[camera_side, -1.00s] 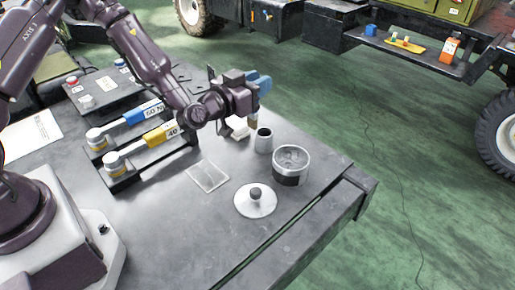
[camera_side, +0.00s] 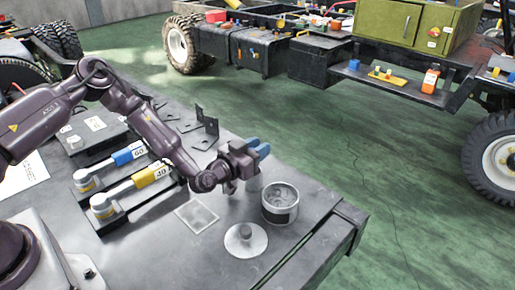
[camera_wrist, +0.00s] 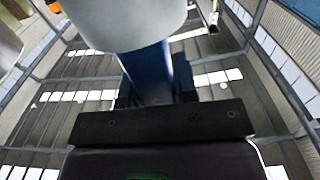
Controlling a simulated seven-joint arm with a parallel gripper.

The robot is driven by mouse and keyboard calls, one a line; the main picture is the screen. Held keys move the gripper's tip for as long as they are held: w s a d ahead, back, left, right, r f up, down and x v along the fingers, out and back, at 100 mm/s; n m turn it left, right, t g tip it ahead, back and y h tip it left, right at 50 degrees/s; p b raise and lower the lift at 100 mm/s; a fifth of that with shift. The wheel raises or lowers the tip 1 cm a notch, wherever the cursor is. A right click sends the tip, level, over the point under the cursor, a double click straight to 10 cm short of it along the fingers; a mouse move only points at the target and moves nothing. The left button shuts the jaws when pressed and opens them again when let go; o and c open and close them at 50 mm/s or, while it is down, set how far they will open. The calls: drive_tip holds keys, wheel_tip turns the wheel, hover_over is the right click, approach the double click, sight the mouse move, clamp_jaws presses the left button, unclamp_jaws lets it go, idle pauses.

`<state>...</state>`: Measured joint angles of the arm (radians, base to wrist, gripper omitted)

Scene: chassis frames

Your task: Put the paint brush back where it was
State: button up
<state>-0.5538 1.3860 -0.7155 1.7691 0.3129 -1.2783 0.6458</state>
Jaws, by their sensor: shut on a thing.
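In the wrist view a large pale rounded body (camera_wrist: 125,22), apparently the cup, fills the top middle in front of a blue finger (camera_wrist: 150,75). The paint brush is not clearly visible; the fingers and cup hide it. I cannot tell how far it reaches into the cup.
A round lid with a knob (camera_side: 246,240) and a flat clear plate (camera_side: 196,216) lie nearer. Torque wrenches in holders (camera_side: 130,190) lie left. The bench edge is close on the right.

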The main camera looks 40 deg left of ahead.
drive_tip(key=shift+f, duration=0.15)
drive_tip(key=o, duration=0.9)
